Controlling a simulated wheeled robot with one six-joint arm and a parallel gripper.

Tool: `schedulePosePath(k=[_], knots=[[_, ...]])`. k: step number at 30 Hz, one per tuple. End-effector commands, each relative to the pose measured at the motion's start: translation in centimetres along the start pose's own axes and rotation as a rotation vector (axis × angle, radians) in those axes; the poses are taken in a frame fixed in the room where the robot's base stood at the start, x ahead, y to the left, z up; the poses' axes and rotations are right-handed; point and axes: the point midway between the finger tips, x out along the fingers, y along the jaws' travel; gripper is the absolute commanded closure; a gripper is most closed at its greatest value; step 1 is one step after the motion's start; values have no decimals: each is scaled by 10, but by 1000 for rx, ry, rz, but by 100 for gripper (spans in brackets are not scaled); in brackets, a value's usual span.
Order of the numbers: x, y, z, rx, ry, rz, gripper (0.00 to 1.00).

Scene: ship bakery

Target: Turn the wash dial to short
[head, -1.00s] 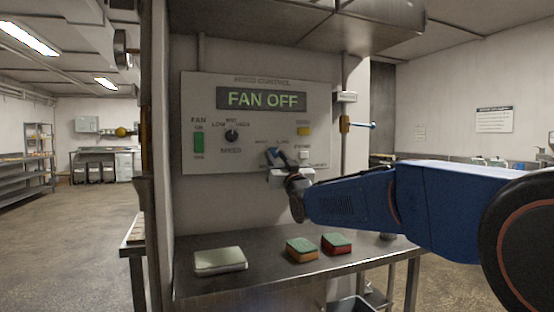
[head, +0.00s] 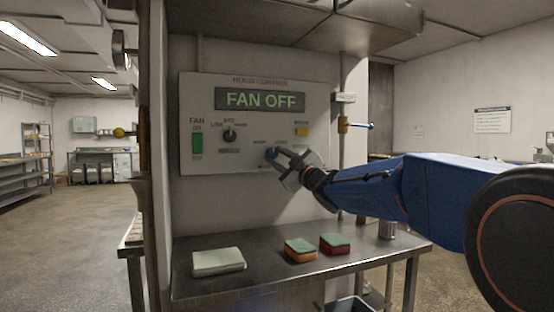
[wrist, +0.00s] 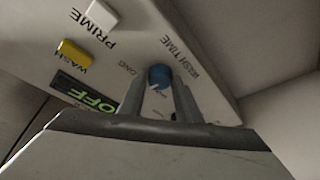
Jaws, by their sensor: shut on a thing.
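The wash dial (wrist: 160,76) is a small blue knob by the WASH TIME lettering on the hood control panel. In the head view the dial (head: 271,153) sits at the panel's lower right, partly hidden by my gripper (head: 277,157). In the wrist view my gripper (wrist: 158,92) has one finger on each side of the dial and is shut on it. A pale mark shows on the dial's lower edge. A label that seems to read LONG is beside it; the short label is not clearly readable.
The panel (head: 210,170) displays FAN OFF. It also has a black fan speed knob (head: 229,135), a green fan switch (head: 197,144) and a yellow wash button (head: 302,132). Sponges (head: 300,250) and a folded cloth (head: 218,262) lie on the steel counter below.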

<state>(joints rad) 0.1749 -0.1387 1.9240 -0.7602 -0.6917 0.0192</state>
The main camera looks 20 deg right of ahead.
Motion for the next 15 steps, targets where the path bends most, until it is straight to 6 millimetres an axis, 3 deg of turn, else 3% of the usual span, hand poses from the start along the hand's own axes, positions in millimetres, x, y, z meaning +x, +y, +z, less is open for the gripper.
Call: schedulePosePath(k=[15], knots=[[1,6,-1,-450,-1,-186,92]])
